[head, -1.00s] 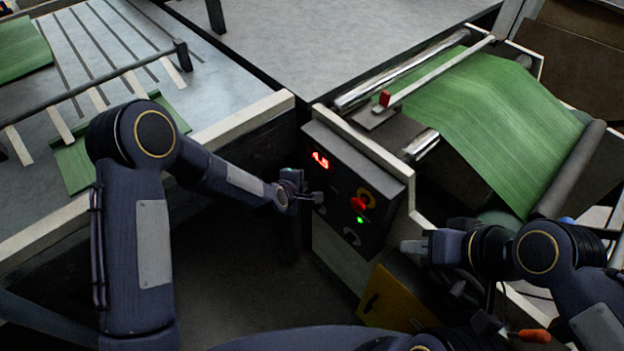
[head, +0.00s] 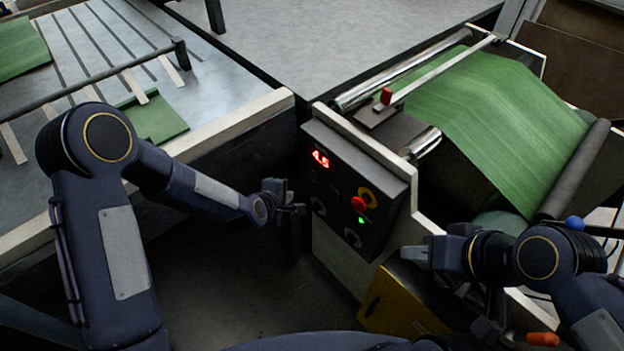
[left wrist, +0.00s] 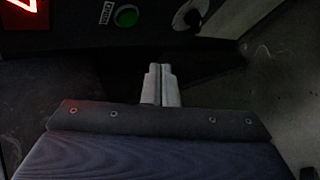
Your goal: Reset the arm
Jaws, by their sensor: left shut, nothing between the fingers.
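My left gripper (head: 298,209) is just left of the dark control panel (head: 345,190), apart from it, with nothing held. In the left wrist view its two fingers (left wrist: 161,84) are together, below a green button (left wrist: 126,15) and a grey knob (left wrist: 190,14). The panel has a red "4.5" display (head: 320,159), a red button on a yellow ring (head: 366,198), a lit green light (head: 362,221) and knobs. My right gripper (head: 408,254) is at the lower right, beside the machine frame; its fingers are too small to read.
Green web (head: 490,120) runs over rollers (head: 400,80) on the right machine. A slatted table (head: 110,50) with green sheets (head: 155,118) stands at the left. A yellow panel (head: 395,305) is below the controls. Dark floor (head: 235,300) is open between my arms.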

